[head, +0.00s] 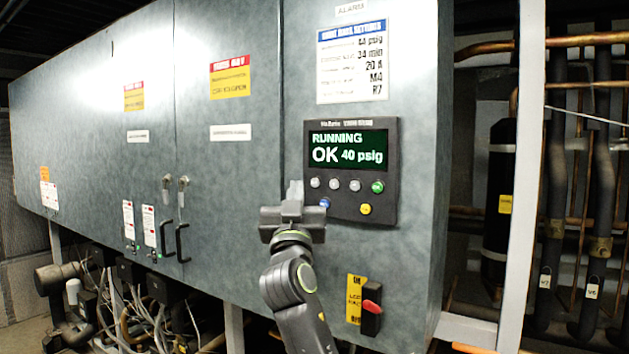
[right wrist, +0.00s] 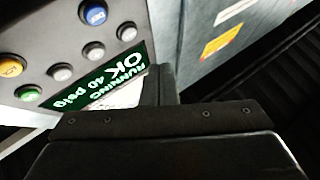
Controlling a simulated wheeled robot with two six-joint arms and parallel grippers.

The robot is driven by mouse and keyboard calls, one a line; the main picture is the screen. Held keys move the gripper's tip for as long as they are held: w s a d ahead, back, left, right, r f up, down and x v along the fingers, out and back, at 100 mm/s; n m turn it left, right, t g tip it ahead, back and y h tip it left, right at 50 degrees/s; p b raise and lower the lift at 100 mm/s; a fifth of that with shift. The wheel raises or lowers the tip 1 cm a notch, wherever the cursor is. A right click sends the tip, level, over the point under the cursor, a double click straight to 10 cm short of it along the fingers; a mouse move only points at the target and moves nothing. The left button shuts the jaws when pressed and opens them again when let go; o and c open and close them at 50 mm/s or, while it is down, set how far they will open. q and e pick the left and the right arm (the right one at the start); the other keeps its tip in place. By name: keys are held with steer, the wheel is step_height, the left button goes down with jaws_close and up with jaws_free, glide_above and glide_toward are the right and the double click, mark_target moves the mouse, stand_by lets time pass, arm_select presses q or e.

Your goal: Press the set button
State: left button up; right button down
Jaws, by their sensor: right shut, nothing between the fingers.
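The control panel (head: 350,207) is dark, on the grey cabinet's front, with a lit display (head: 347,150) reading RUNNING, OK, 40 psig. Below it are several grey buttons (head: 334,184), a green button (head: 377,187), a blue button (head: 324,202) and a yellow button (head: 365,209). I cannot read which is the set button. My right gripper (head: 294,190) is shut and empty, its tips just left of the blue button in the head view; contact cannot be told. The right wrist view shows the shut fingers (right wrist: 160,88) beside the display, with the blue button (right wrist: 94,13) apart from them.
A red switch (head: 371,306) on a yellow plate sticks out below the panel. Black door handles (head: 182,242) are at left. A pale post (head: 522,180) and pipes stand to the right. Cables and fittings crowd the space under the cabinet.

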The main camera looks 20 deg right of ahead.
mark_target(315, 182)
steer(key=shift+w+d+b, duration=0.45)
steer(key=shift+w+d, duration=0.6)
steer(key=shift+d, duration=0.25)
stand_by(1.1)
steer(key=shift+w+d+b, duration=0.15)
steer(key=shift+d+b, duration=0.1)
steer(key=shift+b, duration=0.05)
steer(key=shift+w+d, duration=0.1)
steer(key=shift+d, duration=0.05)
